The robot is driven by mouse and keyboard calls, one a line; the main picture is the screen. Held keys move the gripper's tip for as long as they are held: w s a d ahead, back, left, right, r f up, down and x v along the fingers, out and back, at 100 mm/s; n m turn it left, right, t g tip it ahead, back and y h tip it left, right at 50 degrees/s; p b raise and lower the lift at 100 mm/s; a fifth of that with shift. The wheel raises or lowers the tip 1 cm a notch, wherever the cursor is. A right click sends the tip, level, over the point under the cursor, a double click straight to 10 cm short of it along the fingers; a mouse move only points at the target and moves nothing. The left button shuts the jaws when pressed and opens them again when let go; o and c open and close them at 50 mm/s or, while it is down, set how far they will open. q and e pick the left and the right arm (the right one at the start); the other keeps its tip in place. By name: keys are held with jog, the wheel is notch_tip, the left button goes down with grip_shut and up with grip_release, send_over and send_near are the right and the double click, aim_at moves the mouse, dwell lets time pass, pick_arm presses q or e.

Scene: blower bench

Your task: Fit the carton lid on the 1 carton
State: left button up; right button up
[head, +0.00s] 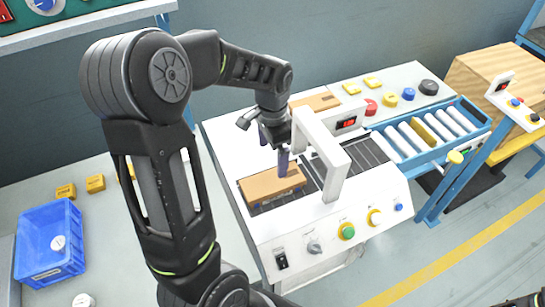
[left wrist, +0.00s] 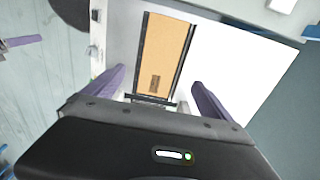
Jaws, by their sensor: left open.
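A brown carton (head: 272,185) lies on the dark belt of the white bench machine, in front of its white arch. A flat brown piece with a small dark print, which looks like the carton lid (head: 318,101), lies further back on the machine, behind the arch. My left gripper (head: 274,148) is open and empty, pointing down above the belt near the back edge of the carton. In the left wrist view a brown printed face (left wrist: 165,55) lies between dark rails, beyond the two open fingers; I cannot tell whether it is carton or lid.
The white arch (head: 325,150) stands close to the right of my left gripper. A blue roller conveyor (head: 478,127) carries a yellow block (head: 424,133). A blue bin (head: 48,243) and yellow blocks (head: 95,184) are on the left table. Buttons (head: 347,231) line the machine's front.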

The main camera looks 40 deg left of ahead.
pick_arm(q)
jog(key=shift+r, duration=1)
